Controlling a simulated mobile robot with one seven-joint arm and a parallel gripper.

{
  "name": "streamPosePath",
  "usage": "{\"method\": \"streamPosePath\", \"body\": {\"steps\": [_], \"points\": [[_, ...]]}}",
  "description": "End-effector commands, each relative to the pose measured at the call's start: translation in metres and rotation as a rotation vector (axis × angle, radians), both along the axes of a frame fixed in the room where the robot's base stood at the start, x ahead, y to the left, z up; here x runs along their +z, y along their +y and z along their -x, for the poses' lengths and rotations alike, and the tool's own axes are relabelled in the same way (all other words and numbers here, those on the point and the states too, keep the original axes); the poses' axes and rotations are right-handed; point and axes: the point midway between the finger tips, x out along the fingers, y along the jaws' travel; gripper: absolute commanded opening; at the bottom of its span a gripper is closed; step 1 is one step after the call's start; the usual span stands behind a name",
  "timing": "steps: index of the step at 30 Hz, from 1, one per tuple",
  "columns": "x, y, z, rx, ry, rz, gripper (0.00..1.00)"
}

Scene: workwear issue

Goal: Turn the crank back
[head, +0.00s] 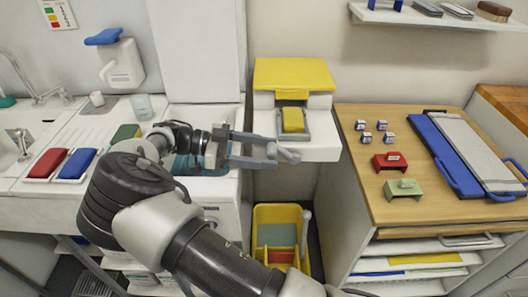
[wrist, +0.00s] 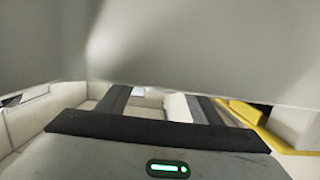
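My gripper (head: 268,151) reaches right in the head view, in front of the white unit (head: 313,150) with a yellow lid (head: 293,74). Its two grey fingers are apart. A light grey round-ended bar (head: 290,156) shows at the fingertips; it may be the crank handle, but I cannot tell it surely from the fingers. In the wrist view the fingers (wrist: 160,108) stand apart, with a pale block (wrist: 178,107) showing between them, close to the right one. I cannot tell whether it is touched. A large grey surface fills the top of that view.
A yellow bin (head: 262,215) with a pale upright handle (head: 306,224) stands below. A wooden-topped cabinet (head: 350,185) on the right carries a red stand (head: 390,161), a green stand (head: 404,188) and a blue clipboard (head: 445,150). Red (head: 47,163) and blue (head: 77,164) pads lie left.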

Motion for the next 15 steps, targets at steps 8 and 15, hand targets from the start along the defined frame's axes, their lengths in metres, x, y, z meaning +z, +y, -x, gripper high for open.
{"method": "streamPosePath", "body": {"steps": [8,15], "points": [[0.005,0.027,-0.001,0.004,-0.003,-0.001,0.59],[0.012,0.063,-0.001,0.002,0.0,0.0,0.59]]}}
